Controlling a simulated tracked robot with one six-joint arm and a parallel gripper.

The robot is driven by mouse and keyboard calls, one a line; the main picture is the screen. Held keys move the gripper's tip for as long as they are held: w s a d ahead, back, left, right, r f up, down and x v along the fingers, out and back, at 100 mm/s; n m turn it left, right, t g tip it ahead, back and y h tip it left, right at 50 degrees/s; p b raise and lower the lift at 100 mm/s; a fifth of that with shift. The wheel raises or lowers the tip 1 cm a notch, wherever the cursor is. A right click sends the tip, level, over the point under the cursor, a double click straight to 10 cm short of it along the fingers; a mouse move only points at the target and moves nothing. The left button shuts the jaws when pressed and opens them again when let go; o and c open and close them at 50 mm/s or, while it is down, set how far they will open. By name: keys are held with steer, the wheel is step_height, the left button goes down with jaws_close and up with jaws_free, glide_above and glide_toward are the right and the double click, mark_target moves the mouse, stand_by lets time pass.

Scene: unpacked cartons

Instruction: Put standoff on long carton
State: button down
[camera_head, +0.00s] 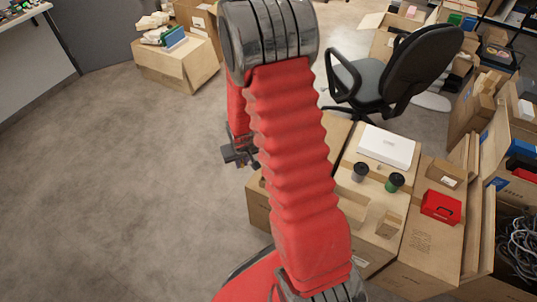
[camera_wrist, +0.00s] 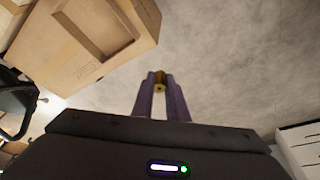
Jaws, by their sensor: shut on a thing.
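My gripper (camera_wrist: 160,100) is shut on a small brass standoff (camera_wrist: 160,80), which sits between the fingertips in the wrist view. In the head view my gripper (camera_head: 240,154) hangs over the grey floor, left of the carton group and partly hidden by my red arm. The standoff cannot be made out there. Several cartons stand to the right; I cannot tell for certain which one is the long carton. A long closed carton (camera_head: 428,240) carries a red box and a small open carton. In the wrist view a carton (camera_wrist: 118,50) with a recessed top lies at upper left, apart from the standoff.
The red box (camera_head: 441,206) is at right. An office chair (camera_head: 405,70) stands behind. The floor at left (camera_head: 110,200) is clear.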

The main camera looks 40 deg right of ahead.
steer(key=a+r+n, duration=0.1)
steer(key=a, duration=0.5)
steer(key=w+a+r+n, duration=0.1)
steer(key=a+r, duration=0.1)
steer(key=a, duration=0.4)
steer(key=shift+w+a+r+y, duration=0.2)
steer(key=shift+w+r+y, duration=0.1)
steer(key=shift+y, duration=0.1)
